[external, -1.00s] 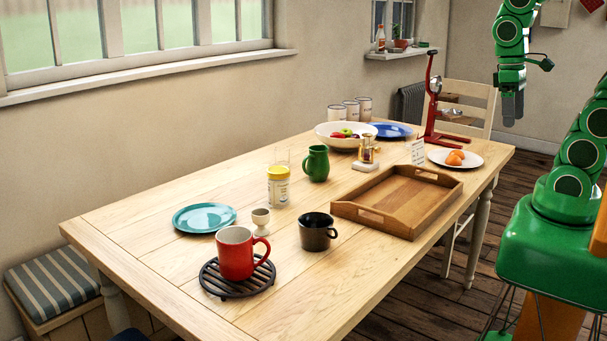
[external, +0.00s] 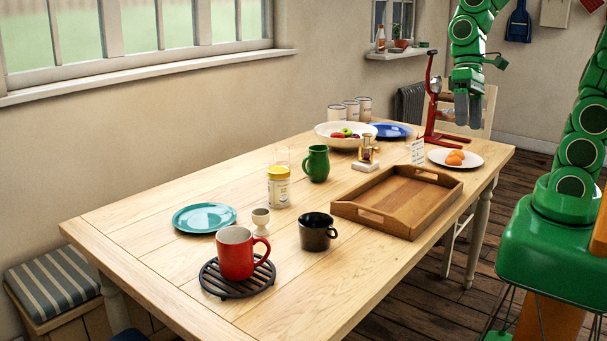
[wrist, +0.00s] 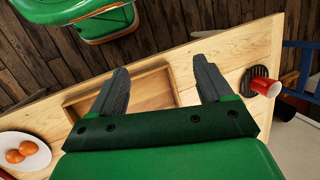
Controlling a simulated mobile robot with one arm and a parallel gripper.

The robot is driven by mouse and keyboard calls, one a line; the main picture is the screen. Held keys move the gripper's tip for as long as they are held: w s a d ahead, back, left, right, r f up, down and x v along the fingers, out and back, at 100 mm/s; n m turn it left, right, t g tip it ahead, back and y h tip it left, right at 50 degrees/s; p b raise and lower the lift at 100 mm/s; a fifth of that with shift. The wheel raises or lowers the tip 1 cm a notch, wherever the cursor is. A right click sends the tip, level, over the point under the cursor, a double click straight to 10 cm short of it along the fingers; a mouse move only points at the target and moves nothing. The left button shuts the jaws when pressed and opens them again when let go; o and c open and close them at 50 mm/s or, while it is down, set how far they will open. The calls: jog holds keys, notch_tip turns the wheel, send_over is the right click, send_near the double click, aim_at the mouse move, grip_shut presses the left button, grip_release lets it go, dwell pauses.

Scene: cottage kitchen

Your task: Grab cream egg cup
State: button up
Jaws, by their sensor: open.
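The cream egg cup (external: 261,222) stands upright on the table, between the teal plate and the black mug, just behind the red mug. I cannot make it out in the wrist view. My gripper (external: 468,108) is open and empty, raised high at the far right end of the table, well away from the egg cup. In the wrist view my gripper (wrist: 161,88) shows two dark fingers spread apart above the wooden tray.
Near the egg cup are a red mug (external: 236,254) on a black trivet (external: 222,290), a black mug (external: 317,234), a teal plate (external: 203,217) and a yellow-lidded jar (external: 278,188). A wooden tray (external: 440,222) and green jug (external: 316,164) stand farther right.

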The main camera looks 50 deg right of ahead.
aim_at(255, 221)
jog(key=w+a+f+m+y, duration=0.3)
jog(key=w+a+m+y, duration=0.1)
jog(key=w+a, duration=0.65)
jog(key=w+a+f+m+y, duration=0.3)
jog(key=w+a+m+y, duration=0.1)
jog(key=w+a, duration=0.7)
jog(key=w+f+m+t, duration=0.1)
jog(key=w+f+m, duration=0.2)
jog(key=w+f, duration=0.3)
jog(key=w+a+f+m+t, duration=0.1)
jog(key=w+f+m+t, duration=0.1)
jog(key=w+f+m, duration=0.2)
jog(key=w+f+m+t+y, duration=0.1)
jog(key=w+f+m, duration=0.3)
jog(key=w+f, duration=0.3)
jog(key=shift+w+a+f+t, duration=0.15)
jog(key=shift+f+t, duration=0.05)
jog(key=shift+f, duration=0.45)
jog(key=shift+w+a+f+t, duration=0.1)
jog(key=shift+w+f+t, duration=0.1)
jog(key=shift+f, duration=0.4)
jog(key=shift+x, duration=1.55)
jog(key=shift+w+r+x, duration=0.1)
jog(key=shift+r+x, duration=0.1)
jog(key=shift+x, duration=0.95)
jog(key=shift+w+r+x, duration=0.15)
jog(key=shift+r+x, duration=0.05)
jog(key=shift+x, duration=0.95)
jog(key=shift+a, duration=0.15)
jog(key=shift+c, duration=0.5)
